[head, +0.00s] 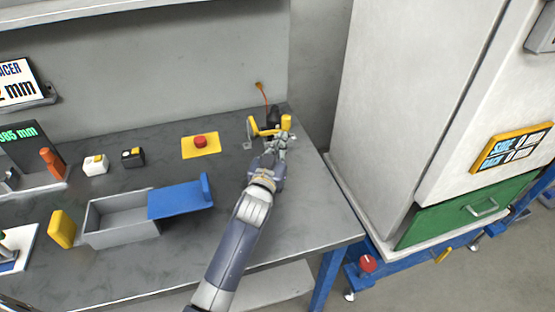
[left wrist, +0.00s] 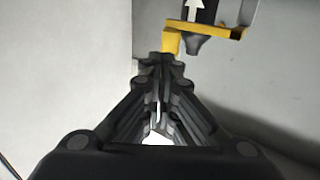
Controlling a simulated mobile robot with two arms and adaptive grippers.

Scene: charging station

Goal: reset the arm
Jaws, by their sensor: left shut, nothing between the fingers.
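My left arm (head: 237,238) reaches across the table from the bottom of the head view. My left gripper (head: 281,141) is at the yellow and black fixture (head: 263,126) at the back right of the table. In the left wrist view the gripper (left wrist: 160,62) is shut, with its fingers together and nothing between them. The yellow bracket and black part with a white arrow (left wrist: 197,22) lie just beyond the fingertips; I cannot tell whether they touch. My right gripper is not in view.
A red button on a yellow plate (head: 200,143) sits left of the fixture. A grey box with a blue lid (head: 180,200) stands nearer. A white cabinet with a green drawer (head: 470,209) stands to the right. An orange cable (head: 263,92) hangs at the wall.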

